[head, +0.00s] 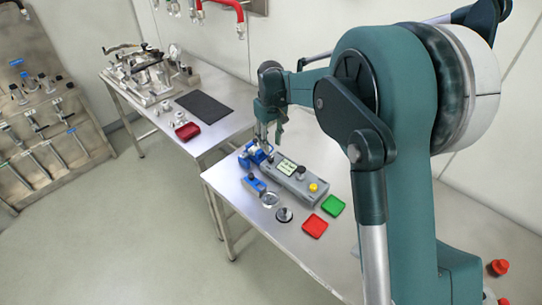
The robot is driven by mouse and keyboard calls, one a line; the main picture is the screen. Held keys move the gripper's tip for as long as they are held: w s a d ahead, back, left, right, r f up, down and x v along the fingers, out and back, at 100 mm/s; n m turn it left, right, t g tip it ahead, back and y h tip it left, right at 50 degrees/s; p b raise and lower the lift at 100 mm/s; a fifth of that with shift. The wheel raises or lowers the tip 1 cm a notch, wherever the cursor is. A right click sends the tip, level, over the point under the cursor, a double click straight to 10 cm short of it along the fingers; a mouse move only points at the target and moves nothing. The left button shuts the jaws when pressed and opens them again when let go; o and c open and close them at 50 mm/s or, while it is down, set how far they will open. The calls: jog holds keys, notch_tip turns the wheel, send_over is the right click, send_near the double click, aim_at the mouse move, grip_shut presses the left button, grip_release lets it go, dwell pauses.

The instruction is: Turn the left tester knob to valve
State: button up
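The grey tester (293,184) lies on the near metal table, with a lit display (287,167) on its top. A dark knob (301,172) stands right of the display, and a yellow button (313,187) is at the right end. My gripper (265,142) points down over the tester's left end, beside a blue part (249,156). Its fingers cover that end, so I cannot make out the left knob or its setting. The fingers are too small to tell whether they are open or touching anything.
A blue block (255,186), a clear round dish (269,200) and a dark disc (284,215) lie in front of the tester. A second table (215,121) holds a black mat (204,105).

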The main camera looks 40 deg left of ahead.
aim_at(271, 158)
jog(key=shift+f, duration=0.15)
jog(key=shift+f, duration=3.75)
jog(key=shift+c, duration=0.6)
jog(key=c, duration=0.8)
